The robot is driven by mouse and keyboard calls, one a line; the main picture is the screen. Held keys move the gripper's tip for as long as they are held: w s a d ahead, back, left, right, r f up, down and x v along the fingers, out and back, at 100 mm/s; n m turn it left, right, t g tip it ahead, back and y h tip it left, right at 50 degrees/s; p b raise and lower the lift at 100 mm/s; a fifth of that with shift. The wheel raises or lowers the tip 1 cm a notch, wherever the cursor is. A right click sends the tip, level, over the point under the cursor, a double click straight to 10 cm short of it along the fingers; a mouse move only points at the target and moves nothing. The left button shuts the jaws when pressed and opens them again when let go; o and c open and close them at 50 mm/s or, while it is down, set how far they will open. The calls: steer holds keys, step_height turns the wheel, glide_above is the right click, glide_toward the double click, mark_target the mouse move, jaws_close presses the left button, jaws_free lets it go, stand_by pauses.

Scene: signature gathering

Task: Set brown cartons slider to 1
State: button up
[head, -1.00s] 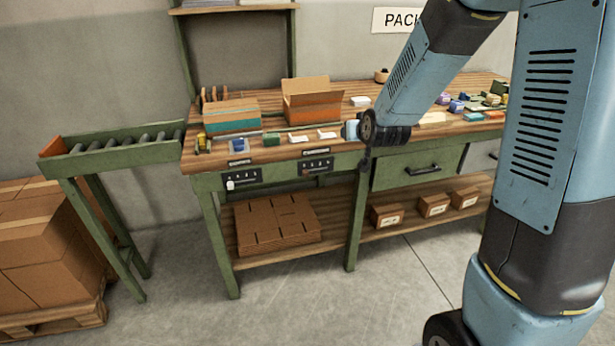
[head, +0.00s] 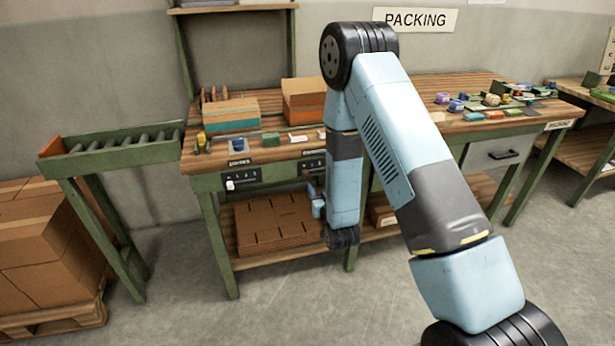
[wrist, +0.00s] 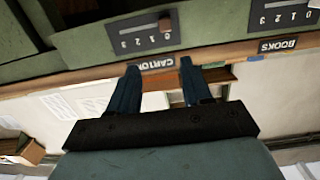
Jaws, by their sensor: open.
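The cartons slider panel (wrist: 140,36) is a dark plate with a number scale, upside down at the top of the wrist view. Its brown knob (wrist: 165,22) sits at the right end there, by the 0. The cartons label (wrist: 158,63) shows between my fingertips. My gripper (wrist: 160,66) is open and empty, its two blue fingers pointing toward the panel, with the knob beyond them. In the head view my gripper (head: 312,188) is below the cartons panel (head: 313,165), which my arm partly covers.
The books panel (head: 241,177) with a white knob is left of the cartons panel in the head view. The green bench (head: 210,225) has boxes on top and flat cardboard (head: 275,225) on its lower shelf. Floor in front is clear.

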mark_target(306, 174)
steer(key=shift+t+y, duration=0.3)
steer(key=shift+t, duration=0.1)
steer(key=f+x, duration=0.1)
steer(key=x, duration=0.7)
steer(key=a+f+x, duration=0.1)
steer(key=x, duration=0.3)
steer(key=shift+f, duration=0.35)
jaws_close()
